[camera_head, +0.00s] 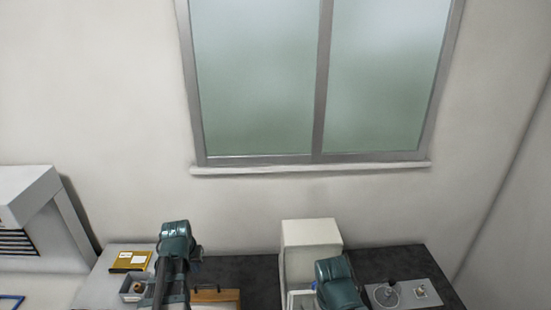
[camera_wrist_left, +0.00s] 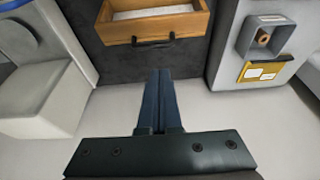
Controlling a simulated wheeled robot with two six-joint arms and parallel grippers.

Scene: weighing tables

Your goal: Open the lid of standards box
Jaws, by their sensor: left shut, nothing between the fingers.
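A wooden box (camera_wrist_left: 188,25) with a black handle on its near wall lies on the dark tabletop at the top of the left wrist view. Its top looks open there, with a pale surface inside. In the head view the wooden box (camera_head: 210,294) is partly hidden by my left arm; I cannot make out a separate lid. My left gripper (camera_wrist_left: 163,75) is shut and empty, its fingertips apart from the box in the picture. In the head view its fingers are hidden behind my arm. My right arm's teal link shows at bottom centre, but its gripper does not.
A yellow item (camera_head: 130,261) and a grey tray (camera_head: 128,285) with a small brown thing lie left of my left arm. A white instrument (camera_head: 311,236) stands in the middle. A grey board (camera_head: 403,301) with a round glass piece lies at right.

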